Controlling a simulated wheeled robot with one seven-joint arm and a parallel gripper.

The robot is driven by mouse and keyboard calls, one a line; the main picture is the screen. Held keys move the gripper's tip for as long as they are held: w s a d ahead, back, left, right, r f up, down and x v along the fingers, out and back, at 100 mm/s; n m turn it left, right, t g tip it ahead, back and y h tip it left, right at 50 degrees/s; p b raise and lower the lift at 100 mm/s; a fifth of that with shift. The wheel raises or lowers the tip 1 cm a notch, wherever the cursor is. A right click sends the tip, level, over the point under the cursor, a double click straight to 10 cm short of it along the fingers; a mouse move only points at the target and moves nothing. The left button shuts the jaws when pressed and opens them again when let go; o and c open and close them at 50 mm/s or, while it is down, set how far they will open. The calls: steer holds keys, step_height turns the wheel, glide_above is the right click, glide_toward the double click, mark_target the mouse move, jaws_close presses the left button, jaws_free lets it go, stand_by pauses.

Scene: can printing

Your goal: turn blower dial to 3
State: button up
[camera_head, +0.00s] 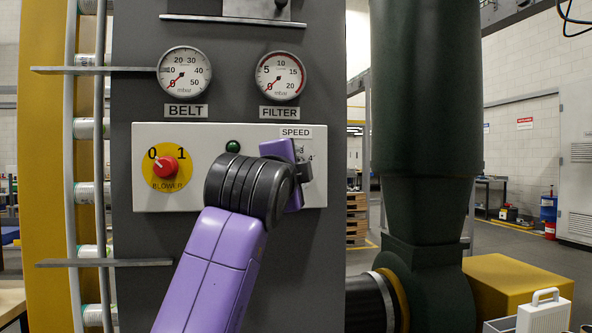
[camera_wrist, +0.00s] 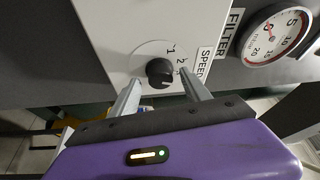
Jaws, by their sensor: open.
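The black speed dial (camera_wrist: 160,72) is a round knob on a pale panel in the wrist view, with the numbers 1 and 2 visible beside it. Which number it points at cannot be told. My gripper (camera_wrist: 161,90) is open, with one finger to each side of the dial in the picture; contact cannot be told. In the head view my purple arm and black wrist cover the dial. The SPEED label (camera_head: 295,132) shows above it, and the figures 3 and 4 show at the gripper's edge.
The same panel (camera_head: 200,195) carries a red blower switch (camera_head: 165,167) marked 0 and 1 and a green lamp (camera_head: 233,146). The belt gauge (camera_head: 184,75) and filter gauge (camera_head: 280,77) above read near 0. A dark green duct (camera_head: 427,90) stands at right.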

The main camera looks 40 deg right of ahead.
steer(key=v, duration=0.7)
steer(key=shift+a+b, duration=0.25)
steer(key=shift+b, duration=0.05)
steer(key=shift+s, duration=0.15)
